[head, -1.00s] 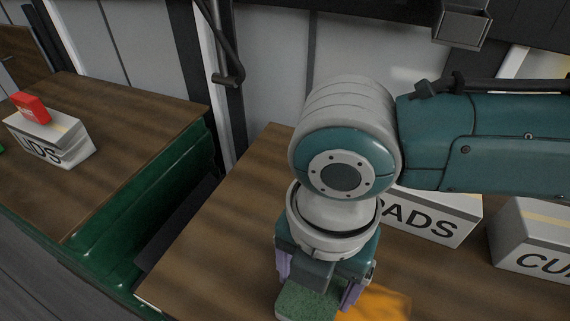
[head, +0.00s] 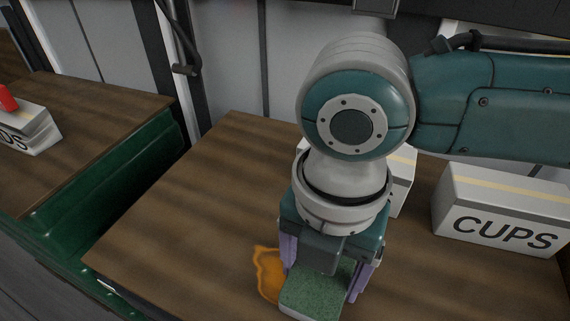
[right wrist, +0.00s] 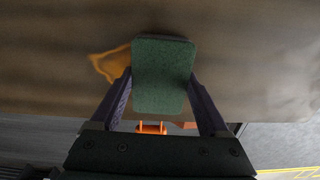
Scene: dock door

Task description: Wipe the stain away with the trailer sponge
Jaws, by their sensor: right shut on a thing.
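The sponge (head: 318,288) is a green block with a pale underside. My right gripper (head: 322,282) is shut on it, with a purple finger on each side. The right wrist view also shows the sponge (right wrist: 163,75) between the fingers. The orange stain (head: 267,272) lies on the brown wooden surface (head: 190,215), and its visible part is left of the sponge. It also shows in the right wrist view (right wrist: 106,64), at the sponge's left edge. The sponge and gripper may hide part of it. I cannot tell whether the sponge touches the surface. My left gripper is not in view.
A box marked CUPS (head: 505,212) stands at the right. Another pale box (head: 402,180) is partly hidden behind my right arm. A green-sided gap (head: 110,190) separates this surface from the left one, which holds a box (head: 28,130) with a red thing on top.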

